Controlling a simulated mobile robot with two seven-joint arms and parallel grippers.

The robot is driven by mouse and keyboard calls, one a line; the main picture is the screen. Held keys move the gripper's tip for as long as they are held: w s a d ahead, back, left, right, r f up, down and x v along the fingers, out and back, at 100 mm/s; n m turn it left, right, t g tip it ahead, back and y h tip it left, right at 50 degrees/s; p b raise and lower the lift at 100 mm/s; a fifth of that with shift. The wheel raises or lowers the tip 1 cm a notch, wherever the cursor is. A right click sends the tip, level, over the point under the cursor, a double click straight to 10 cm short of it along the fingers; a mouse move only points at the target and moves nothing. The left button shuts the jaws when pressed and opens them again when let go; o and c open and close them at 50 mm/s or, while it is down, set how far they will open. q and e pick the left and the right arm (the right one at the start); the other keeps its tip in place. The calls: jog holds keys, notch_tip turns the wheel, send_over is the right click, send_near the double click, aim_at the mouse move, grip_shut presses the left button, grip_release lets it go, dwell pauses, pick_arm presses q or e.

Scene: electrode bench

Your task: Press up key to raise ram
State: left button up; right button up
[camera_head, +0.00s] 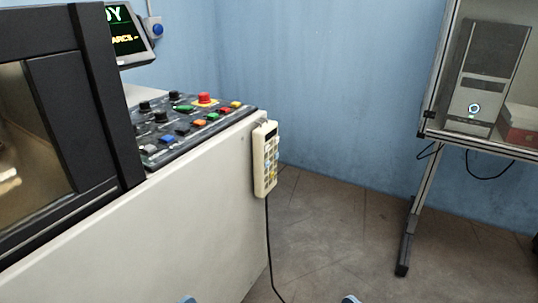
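A cream hand-held keypad (265,160) hangs upright on the right end of the pale machine, with a small dark display at its top. It has several small keys, some bluish and some yellowish; their markings are too small to read, so I cannot tell which is the up key. A sloped black control panel (160,157) on the machine carries coloured buttons, black knobs and a red mushroom button (204,98). No ram can be made out. Two small blue-grey parts, probably of my arms, just show at the bottom edge; no gripper fingers are visible.
A dark cable (268,235) runs from the keypad to the floor. A tilted screen (128,33) stands behind the panel. At right, a framed stand (412,215) holds a computer tower (478,85) and a red box. The tiled floor (335,225) between machine and stand is clear.

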pick_arm(q)
jog(key=shift+c, duration=0.4)
grip_shut()
jog(key=shift+f, duration=0.1)
dwell(1.5)
